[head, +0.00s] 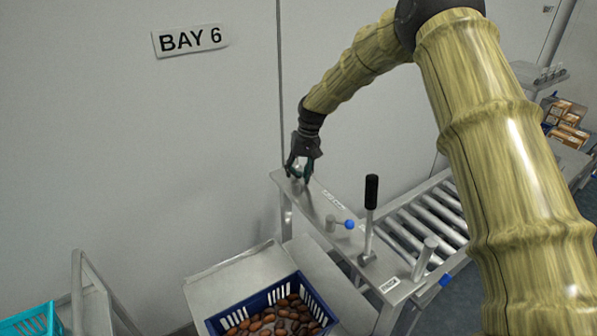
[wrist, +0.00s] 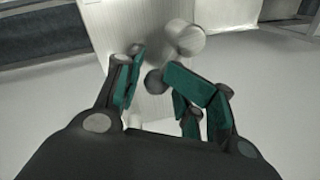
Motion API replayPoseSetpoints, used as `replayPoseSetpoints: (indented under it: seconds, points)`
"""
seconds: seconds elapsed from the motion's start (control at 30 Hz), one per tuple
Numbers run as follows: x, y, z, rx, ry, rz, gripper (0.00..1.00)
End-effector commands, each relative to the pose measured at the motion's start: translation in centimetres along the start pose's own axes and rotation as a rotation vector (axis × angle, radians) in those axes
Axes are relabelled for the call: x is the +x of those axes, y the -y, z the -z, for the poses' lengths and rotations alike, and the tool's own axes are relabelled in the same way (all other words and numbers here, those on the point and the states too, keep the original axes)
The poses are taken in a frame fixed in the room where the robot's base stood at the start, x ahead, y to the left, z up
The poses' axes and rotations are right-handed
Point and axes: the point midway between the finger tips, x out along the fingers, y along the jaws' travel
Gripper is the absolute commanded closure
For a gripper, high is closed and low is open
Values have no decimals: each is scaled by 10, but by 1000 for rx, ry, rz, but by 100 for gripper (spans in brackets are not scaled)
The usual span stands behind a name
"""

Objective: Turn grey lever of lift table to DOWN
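My gripper (head: 301,174) hangs over the far left end of a narrow metal top (head: 318,208). In the wrist view its green-padded fingers (wrist: 146,68) are partly apart, with nothing seen held between them. A pale grey round-ended part (wrist: 188,42) stands just beyond the fingertips there; in the head view the gripper mostly hides that spot. The same top carries a black-gripped upright lever (head: 371,195), a blue-ball handle (head: 349,224) on a grey hub, and a grey post (head: 425,259). I cannot tell the lever's UP or DOWN position.
A blue crate of dates (head: 222,321) stands in front on a metal surface. A roller conveyor (head: 432,215) lies to the right. A teal crate (head: 35,318) is at lower left.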

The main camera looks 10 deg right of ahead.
Motion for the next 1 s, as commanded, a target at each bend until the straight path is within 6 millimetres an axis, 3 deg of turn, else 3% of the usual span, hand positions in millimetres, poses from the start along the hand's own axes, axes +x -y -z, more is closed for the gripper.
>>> replayPoseSetpoints:
  seconds: [0.47,1.0]
  points:
    - [-14,-1,4,1,-10,0,55]
    - [-104,-1,2,2,-10,0,55]
